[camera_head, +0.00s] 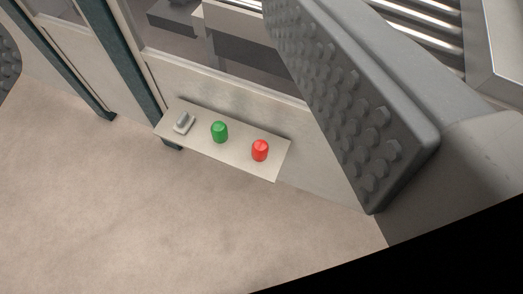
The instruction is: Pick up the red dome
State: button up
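The red dome (260,151) is a small rounded red piece near the right end of a pale narrow shelf (236,156). My gripper (150,95) is open. Its large grey finger with a bumpy pad fills the upper right, and only a sliver of the other finger shows at the left edge. The dome appears between the fingers in the picture, closer to the right one, and nothing visible is held. The dome looks much smaller than the finger, so it seems some way beyond the gripper. The dome is fully in view.
A green dome (219,131) stands left of the red one, and a small grey switch-like piece (184,122) is at the shelf's left end. A pale machine panel (215,88) with dark posts rises behind. Open beige floor (150,220) lies in front. Lower right is black.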

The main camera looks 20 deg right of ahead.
aim_at(260, 148)
jog(key=u, duration=0.65)
jog(key=k, duration=1.4)
jog(key=z, duration=0.7)
jog(key=i, duration=0.95)
jog(key=u, duration=0.05)
